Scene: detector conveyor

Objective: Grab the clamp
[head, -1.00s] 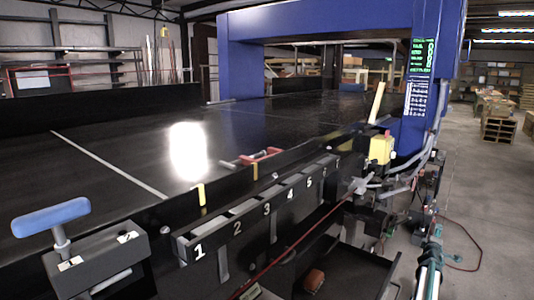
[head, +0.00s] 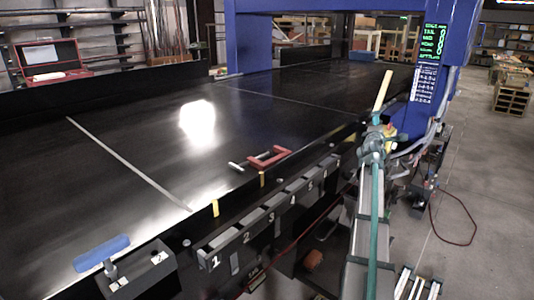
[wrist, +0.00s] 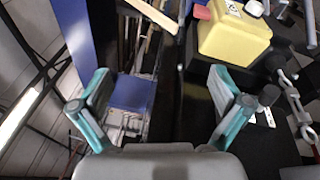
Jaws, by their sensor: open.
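The clamp (head: 268,158) is a red C-shaped frame with a grey screw bar. It lies on the black conveyor belt, close to its near edge, in the middle of the head view. My gripper (wrist: 160,84) is open and empty in the wrist view, its two teal-edged fingers spread wide. In the head view my arm reaches up on the right, toward the yellow box, and its end is right of the clamp and apart from it. The clamp does not show in the wrist view.
A yellow box (wrist: 232,38) and a wooden stick (head: 382,90) are near my gripper. Numbered bins (head: 250,238) line the belt's near side. The blue gantry (head: 247,45) spans the belt. The belt around the clamp is clear.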

